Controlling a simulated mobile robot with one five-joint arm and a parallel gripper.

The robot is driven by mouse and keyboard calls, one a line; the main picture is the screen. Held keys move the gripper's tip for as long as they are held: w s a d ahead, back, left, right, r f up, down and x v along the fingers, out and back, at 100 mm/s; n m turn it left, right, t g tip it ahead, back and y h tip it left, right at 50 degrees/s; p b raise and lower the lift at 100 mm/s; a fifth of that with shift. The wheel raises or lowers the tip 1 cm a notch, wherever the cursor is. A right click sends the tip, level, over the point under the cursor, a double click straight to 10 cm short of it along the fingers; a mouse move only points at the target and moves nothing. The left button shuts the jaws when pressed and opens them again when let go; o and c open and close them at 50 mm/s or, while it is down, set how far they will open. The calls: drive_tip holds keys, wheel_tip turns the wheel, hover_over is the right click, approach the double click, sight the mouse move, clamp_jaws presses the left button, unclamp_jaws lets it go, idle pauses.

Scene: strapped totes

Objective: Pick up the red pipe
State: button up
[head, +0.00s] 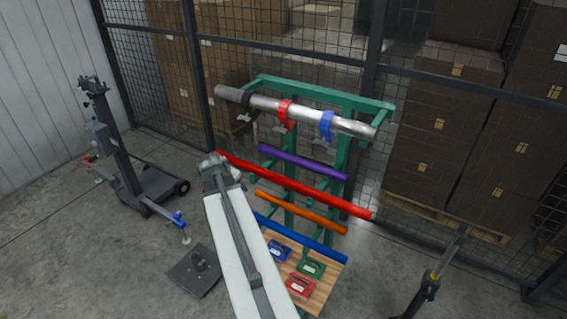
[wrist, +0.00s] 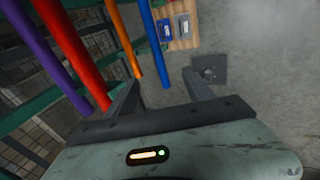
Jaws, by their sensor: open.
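The red pipe (head: 300,185) lies across the green rack (head: 262,84), sloping down to the right in the head view. In the wrist view the red pipe (wrist: 82,55) runs from the top edge down to the outer side of the left finger, not between the fingers. My gripper (wrist: 158,83) is open, with no pipe seen gripped. In the head view my gripper (head: 212,163) is close to the red pipe's left end; its fingers are hard to make out, and I cannot tell whether it touches.
The rack also carries a purple pipe (head: 303,162), an orange pipe (head: 300,212), a blue pipe (head: 318,246) and a metal pipe (head: 300,112) with clamps. A wooden board (head: 326,283) holds small coloured cases. A wheeled stand (head: 130,160) is left. Mesh fencing stands behind.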

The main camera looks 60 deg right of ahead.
drive_tip(key=g+h+p, duration=0.1)
drive_tip(key=h+p, duration=0.1)
approach(280, 179)
drive_tip(key=x, duration=0.2)
drive_tip(key=b+x, duration=0.2)
drive_tip(key=x, duration=0.1)
drive_tip(key=shift+s, duration=0.15)
drive_tip(key=b+x, duration=0.4)
drive_tip(key=x, duration=0.1)
drive_tip(key=shift+f+b, duration=0.3)
drive_tip(key=shift+r, duration=0.2)
clamp_jaws()
